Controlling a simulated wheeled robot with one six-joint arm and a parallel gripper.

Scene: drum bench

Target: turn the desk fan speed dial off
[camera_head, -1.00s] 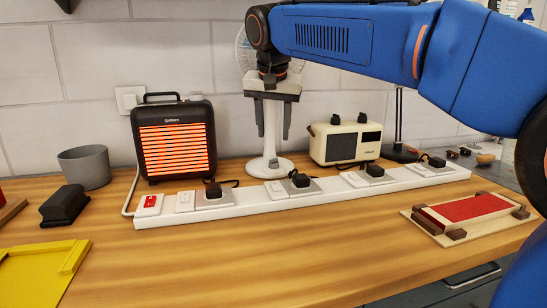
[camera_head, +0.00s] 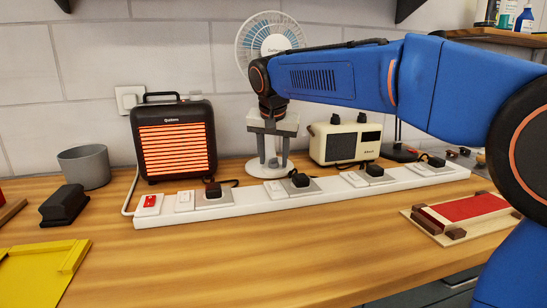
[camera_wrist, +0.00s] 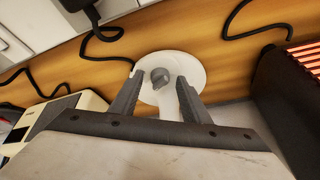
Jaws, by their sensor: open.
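The desk fan (camera_head: 270,38) stands at the back of the bench, its blue-bladed head and white cage showing above my arm in the head view. Its round white base (camera_head: 266,171) rests on the wood behind the power strip. In the wrist view, a grey dial (camera_wrist: 159,77) sits on the fan's white base (camera_wrist: 190,72). My gripper (camera_head: 269,165) points down in front of the fan's stem. Its fingers are apart, and in the wrist view my gripper (camera_wrist: 158,82) has the dial between its two fingertips. Contact with the dial cannot be told.
A glowing heater (camera_head: 174,140) stands left of the fan and a cream radio (camera_head: 345,142) right of it. A white power strip (camera_head: 330,192) with switches and black plugs runs in front. Cables lie behind it.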

